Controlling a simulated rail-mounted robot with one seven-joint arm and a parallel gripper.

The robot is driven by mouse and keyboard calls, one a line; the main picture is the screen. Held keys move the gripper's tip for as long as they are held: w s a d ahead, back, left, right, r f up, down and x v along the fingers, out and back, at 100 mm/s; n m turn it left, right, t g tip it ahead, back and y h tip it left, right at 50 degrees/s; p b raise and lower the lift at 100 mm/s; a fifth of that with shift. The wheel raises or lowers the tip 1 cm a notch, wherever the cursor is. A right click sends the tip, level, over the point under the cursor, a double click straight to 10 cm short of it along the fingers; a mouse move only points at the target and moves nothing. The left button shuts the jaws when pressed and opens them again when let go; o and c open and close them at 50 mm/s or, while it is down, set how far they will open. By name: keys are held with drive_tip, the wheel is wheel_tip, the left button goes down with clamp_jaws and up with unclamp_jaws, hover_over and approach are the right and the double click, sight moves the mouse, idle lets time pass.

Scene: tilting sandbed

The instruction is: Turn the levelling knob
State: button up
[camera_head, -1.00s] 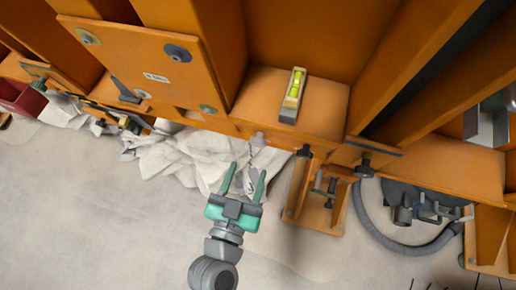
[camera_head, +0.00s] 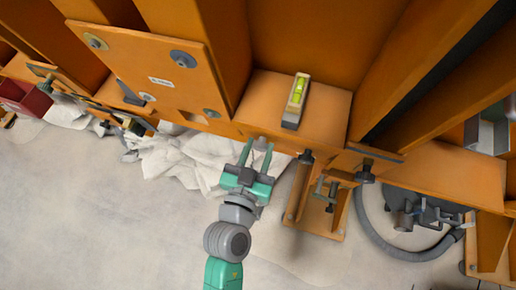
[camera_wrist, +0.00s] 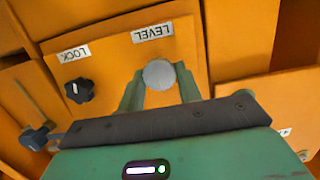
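The levelling knob (camera_wrist: 158,75) is a round grey metal knob on an orange panel, beside an upside-down LEVEL label (camera_wrist: 153,33), in the wrist view. My gripper (camera_wrist: 159,85) is open, with one green finger on each side of the knob; small gaps seem to show, and I cannot tell whether either finger touches it. In the head view my gripper (camera_head: 258,146) is at the front edge of the orange beam, and the knob is not clearly visible. A spirit level (camera_head: 296,101) with a yellow-green vial lies on the beam's top.
A black lobed knob (camera_wrist: 79,91) with a LOCK label (camera_wrist: 74,54) sits left of the levelling knob. Crumpled white sheeting (camera_head: 180,160) lies below the beam. An orange bracket (camera_head: 318,210) and a grey hose (camera_head: 385,245) are to the right. Pale floor is open in front.

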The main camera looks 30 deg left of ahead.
drive_tip(key=shift+f+n+h+b, duration=0.1)
drive_tip(key=shift+n+h+b, duration=0.4)
drive_tip(key=shift+n+b, duration=0.55)
drive_tip(key=shift+a+n+t+h+b, duration=0.1)
drive_tip(key=shift+n+t+h+b, duration=0.15)
drive_tip(key=shift+n, duration=0.65)
drive_tip(key=shift+a+n+t+h+b, duration=0.15)
drive_tip(key=shift+n+b, duration=0.2)
drive_tip(key=shift+n, duration=0.5)
drive_tip(key=shift+d, duration=0.1)
drive_tip(key=o, duration=0.9)
drive_tip(key=shift+c, duration=0.2)
